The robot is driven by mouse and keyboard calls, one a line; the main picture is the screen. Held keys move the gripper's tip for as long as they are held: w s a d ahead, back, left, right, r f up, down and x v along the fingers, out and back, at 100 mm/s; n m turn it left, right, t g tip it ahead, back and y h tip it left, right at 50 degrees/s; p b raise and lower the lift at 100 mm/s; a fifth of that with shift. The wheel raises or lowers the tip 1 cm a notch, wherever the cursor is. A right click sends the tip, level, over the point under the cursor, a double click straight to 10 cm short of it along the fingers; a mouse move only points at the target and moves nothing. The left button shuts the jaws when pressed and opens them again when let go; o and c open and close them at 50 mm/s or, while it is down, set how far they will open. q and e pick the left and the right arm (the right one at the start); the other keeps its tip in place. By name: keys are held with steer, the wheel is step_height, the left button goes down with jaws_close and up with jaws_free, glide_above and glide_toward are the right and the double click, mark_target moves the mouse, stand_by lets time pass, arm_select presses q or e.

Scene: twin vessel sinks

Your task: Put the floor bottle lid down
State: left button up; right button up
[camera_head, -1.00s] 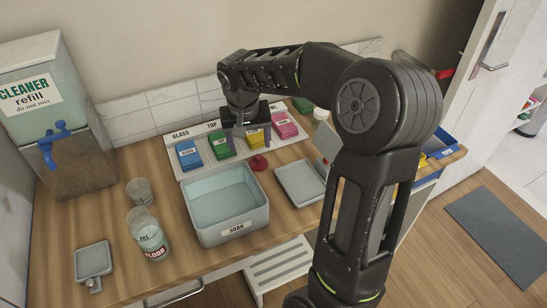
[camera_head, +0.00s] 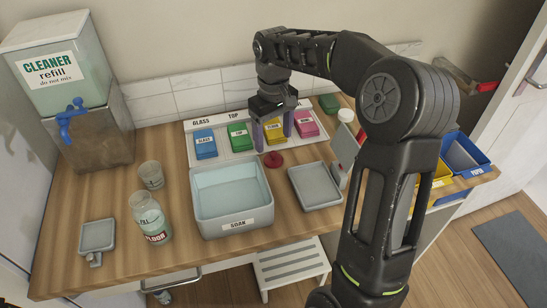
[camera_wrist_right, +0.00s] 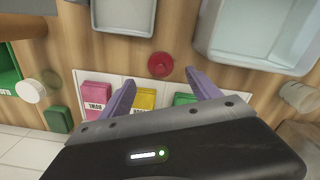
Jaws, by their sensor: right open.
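The red round lid (camera_head: 273,159) lies on the wooden counter between the soak basin and a grey tray. It also shows in the right wrist view (camera_wrist_right: 160,65). My right gripper (camera_head: 273,140) is open and empty above the counter behind the lid, in front of the yellow and green cloths. In the wrist view its two purple fingers are apart, and the lid is beyond the tips, touching neither. The FLOOR bottle (camera_head: 150,218) stands upright and open-topped at the left. My left gripper is not in view.
The SOAK basin (camera_head: 230,225) stands left of the lid, a grey tray (camera_head: 314,205) right of it. Coloured cloths lie on the white labelled board (camera_head: 220,153) behind. A clear cup (camera_head: 151,175), small grey dish (camera_head: 97,235) and cleaner dispenser (camera_head: 62,75) are at left.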

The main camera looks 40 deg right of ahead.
mark_target(273, 152)
steer(key=shift+f, duration=0.6)
steer(key=shift+a+f+p, duration=0.1)
steer(key=shift+f+p, duration=0.35)
steer(key=shift+f, duration=2.2)
steer(key=shift+c, duration=0.2)
steer(key=c, duration=1.5)
step_height(273, 152, up, 10)
steer(key=shift+r+b, duration=0.1)
steer(key=shift+b, duration=0.25)
